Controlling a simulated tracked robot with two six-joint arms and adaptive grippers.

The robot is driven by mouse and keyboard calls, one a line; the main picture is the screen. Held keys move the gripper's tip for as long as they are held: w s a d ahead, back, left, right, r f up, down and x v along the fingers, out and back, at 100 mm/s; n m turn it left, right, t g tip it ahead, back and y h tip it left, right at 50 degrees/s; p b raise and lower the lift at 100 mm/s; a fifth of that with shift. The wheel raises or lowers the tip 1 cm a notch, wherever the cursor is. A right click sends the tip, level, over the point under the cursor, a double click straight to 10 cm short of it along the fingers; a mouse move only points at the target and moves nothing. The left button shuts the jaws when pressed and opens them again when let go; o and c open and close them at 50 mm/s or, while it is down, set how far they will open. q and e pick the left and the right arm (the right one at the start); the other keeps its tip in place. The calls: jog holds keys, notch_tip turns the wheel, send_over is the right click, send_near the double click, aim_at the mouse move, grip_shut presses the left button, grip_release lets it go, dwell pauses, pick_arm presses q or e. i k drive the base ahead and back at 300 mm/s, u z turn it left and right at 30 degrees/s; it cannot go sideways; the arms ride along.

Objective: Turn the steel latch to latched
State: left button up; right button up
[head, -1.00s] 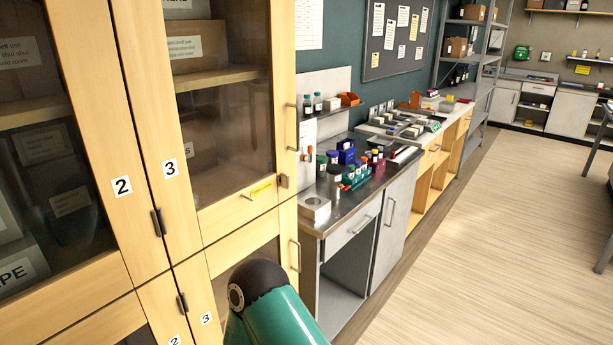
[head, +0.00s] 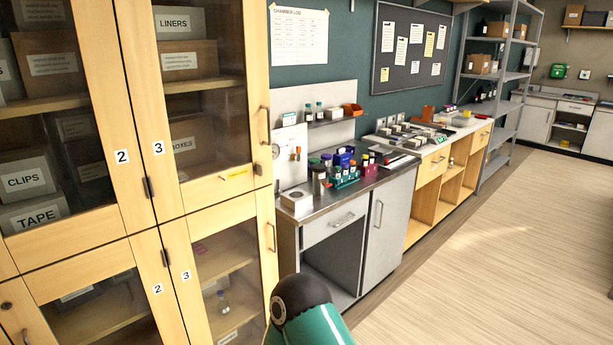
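I cannot make out a latch that is clearly the steel one. Neither gripper is in the head view. A teal arm link of mine with a black end (head: 303,300) shows at the bottom centre, in front of the cabinet's lower right side.
Tall wooden cabinets (head: 138,120) with glass doors fill the left; the doors look shut. A steel-topped bench (head: 328,210) with bottles and a tube rack (head: 347,178) stands right of them. A shelving rack (head: 497,62) stands farther back. The floor (head: 480,260) at right is clear.

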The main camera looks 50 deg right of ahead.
aim_at(258, 167)
jog(key=z, duration=0.1)
jog(key=k, duration=0.45)
jog(key=z, duration=0.65)
jog(key=i, duration=1.65)
jog(key=z, duration=0.1)
